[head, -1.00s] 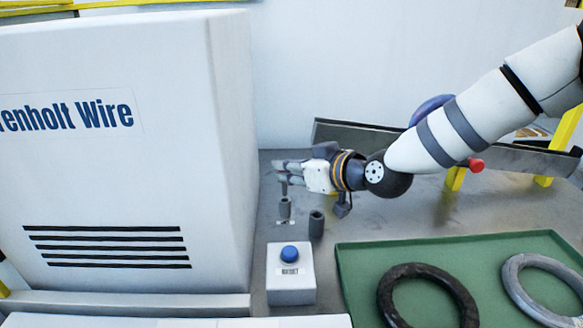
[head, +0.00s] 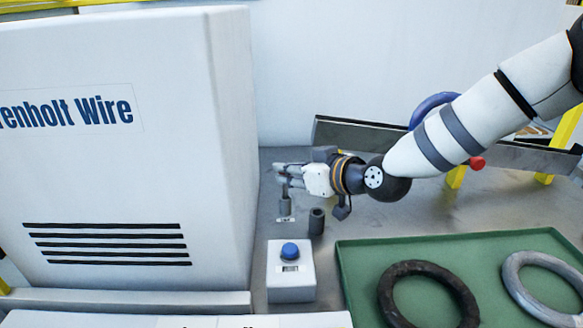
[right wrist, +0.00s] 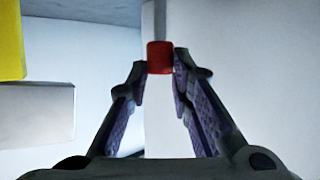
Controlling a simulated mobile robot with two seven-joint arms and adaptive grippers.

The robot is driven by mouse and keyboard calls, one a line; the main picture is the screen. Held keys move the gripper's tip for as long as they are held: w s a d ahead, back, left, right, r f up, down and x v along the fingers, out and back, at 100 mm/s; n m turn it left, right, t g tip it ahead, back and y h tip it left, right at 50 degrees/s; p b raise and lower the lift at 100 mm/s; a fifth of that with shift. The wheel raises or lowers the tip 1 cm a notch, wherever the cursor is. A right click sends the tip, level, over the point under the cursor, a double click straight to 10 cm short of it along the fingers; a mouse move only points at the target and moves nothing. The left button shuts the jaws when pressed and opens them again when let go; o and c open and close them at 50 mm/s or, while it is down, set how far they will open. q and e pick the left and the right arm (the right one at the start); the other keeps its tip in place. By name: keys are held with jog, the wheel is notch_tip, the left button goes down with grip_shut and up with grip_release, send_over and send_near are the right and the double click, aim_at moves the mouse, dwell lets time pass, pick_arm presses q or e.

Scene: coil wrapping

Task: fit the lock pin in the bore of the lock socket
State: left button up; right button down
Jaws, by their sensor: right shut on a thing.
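My right gripper (head: 283,173) reaches in from the right, pointing left, and is shut on the lock pin above the lock socket. In the right wrist view the pin's red head (right wrist: 160,57) sits between the fingertips. In the head view the fingers hide that head, and a short grey length of the pin (head: 285,189) shows below them. The lock socket (head: 285,207) is a small dark grey upright cylinder on the table, directly under the pin. The pin's lower end meets the socket's mouth; how deep it sits inside I cannot tell. My left gripper is out of view.
A second dark hollow cylinder (head: 317,222) stands to the right of the socket. A box with a blue button (head: 290,250) is in front. A large white housing (head: 215,150) stands close on the left. A green tray (head: 365,262) holds two rings at the right.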

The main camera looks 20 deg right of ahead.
jog(key=shift+f+b, duration=0.5)
jog(key=shift+f, duration=1.55)
jog(key=c, duration=1.3)
grip_release()
jog(key=shift+c, duration=0.2)
jog(key=v, duration=1.2)
